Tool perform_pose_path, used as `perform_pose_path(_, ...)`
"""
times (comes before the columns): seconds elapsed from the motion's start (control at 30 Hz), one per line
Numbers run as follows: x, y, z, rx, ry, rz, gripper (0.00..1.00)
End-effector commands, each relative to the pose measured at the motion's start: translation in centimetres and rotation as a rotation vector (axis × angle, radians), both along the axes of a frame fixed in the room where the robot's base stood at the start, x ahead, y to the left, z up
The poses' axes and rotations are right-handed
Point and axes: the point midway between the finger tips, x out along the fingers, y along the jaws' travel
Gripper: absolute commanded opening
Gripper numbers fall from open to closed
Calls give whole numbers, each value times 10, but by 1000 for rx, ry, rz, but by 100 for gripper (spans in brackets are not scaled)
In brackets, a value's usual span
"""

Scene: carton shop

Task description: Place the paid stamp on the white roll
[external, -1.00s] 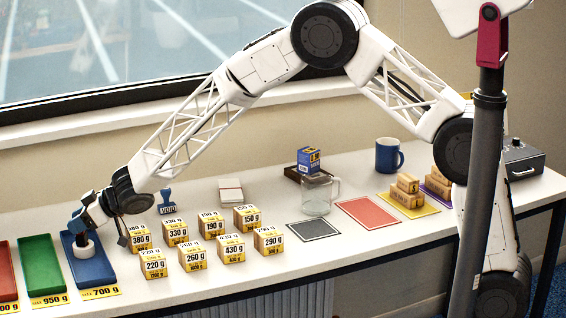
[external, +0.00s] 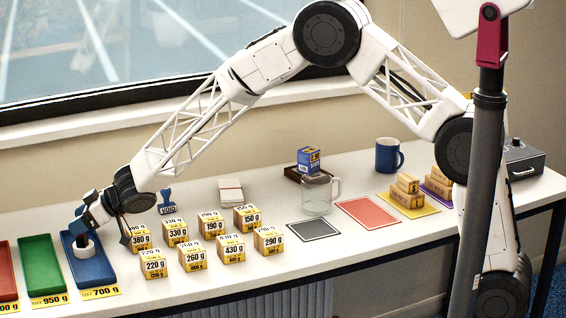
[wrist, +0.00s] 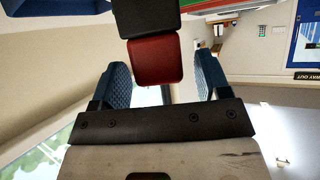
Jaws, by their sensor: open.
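In the external view the white roll (external: 90,250) stands in the blue tray (external: 96,273) at the left end of the table. My gripper (external: 82,222) is low, right over the roll. A dark shape shows by the roll, partly hidden by my gripper. In the wrist view a red block with a black part (wrist: 155,60) sits between my two blue fingers, which are open (wrist: 163,78). It looks like the paid stamp, but no lettering shows. I cannot tell whether it rests on the roll.
A green tray (external: 40,262) and a red tray stand to the left. Several priced yellow cartons (external: 193,257) stand close on the right, with the blue VOID stamp (external: 167,203) behind. A glass mug (external: 317,196) and coloured mats lie farther right.

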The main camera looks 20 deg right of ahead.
Motion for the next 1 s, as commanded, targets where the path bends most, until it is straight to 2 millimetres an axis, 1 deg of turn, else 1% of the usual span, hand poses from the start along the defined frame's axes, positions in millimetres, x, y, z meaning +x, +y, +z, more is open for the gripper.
perform_pose_path(0.27,-9,-23,15,1,0,0,70)
perform_pose_path(0.7,-30,-72,44,1,-1,-1,70)
perform_pose_path(0.8,-33,-81,49,1,-1,-1,70)
perform_pose_path(1.0,-37,-91,54,0,0,0,70)
